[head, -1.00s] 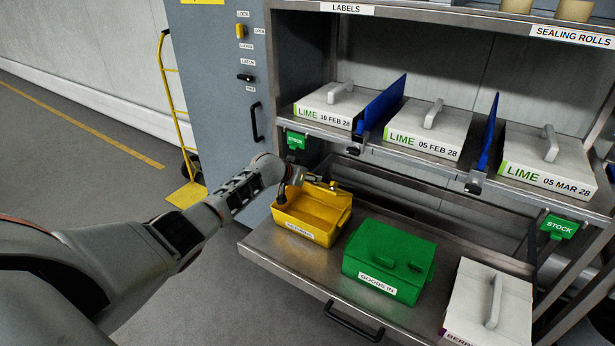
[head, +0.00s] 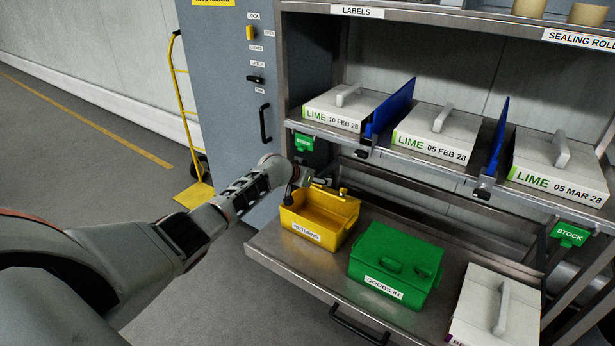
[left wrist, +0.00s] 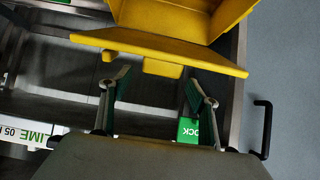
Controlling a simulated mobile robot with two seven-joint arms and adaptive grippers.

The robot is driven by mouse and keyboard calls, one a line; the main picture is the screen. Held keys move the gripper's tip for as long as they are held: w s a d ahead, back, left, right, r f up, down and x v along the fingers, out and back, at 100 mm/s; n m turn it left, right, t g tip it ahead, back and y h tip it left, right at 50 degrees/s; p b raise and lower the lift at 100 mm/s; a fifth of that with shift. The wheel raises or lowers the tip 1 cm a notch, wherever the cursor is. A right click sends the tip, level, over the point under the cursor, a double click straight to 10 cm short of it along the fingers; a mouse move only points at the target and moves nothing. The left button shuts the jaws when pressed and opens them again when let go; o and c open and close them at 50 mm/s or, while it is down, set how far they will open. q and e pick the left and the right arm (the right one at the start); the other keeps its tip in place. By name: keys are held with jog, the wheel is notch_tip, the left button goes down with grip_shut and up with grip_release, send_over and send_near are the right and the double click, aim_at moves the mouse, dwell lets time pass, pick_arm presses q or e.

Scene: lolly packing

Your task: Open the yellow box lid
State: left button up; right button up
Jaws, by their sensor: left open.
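The yellow box (head: 322,240), labelled RETURNS, stands on the metal shelf with its top open and its empty inside showing. Its yellow lid (left wrist: 155,50) stands swung back at the rear side in the left wrist view, with a small handle (left wrist: 162,69) on its outer face. My left gripper (head: 318,186) is above the box's rear edge. In the left wrist view, its two fingers (left wrist: 157,88) are spread apart with nothing between them, close to the lid; I cannot tell whether they touch it. My right gripper is not in view.
A closed green GOODS IN box (head: 395,262) stands right of the yellow box, and a white box (head: 497,305) beyond it. White LIME boxes with blue dividers (head: 390,108) fill the shelf above. A grey cabinet (head: 235,120) stands at the left.

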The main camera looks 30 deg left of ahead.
pick_arm(q)
jog(key=d+v, duration=0.1)
jog(key=v, duration=1)
jog(key=shift+s+a+r, duration=0.2)
jog(key=shift+a+r, duration=0.1)
jog(key=shift+a, duration=0.2)
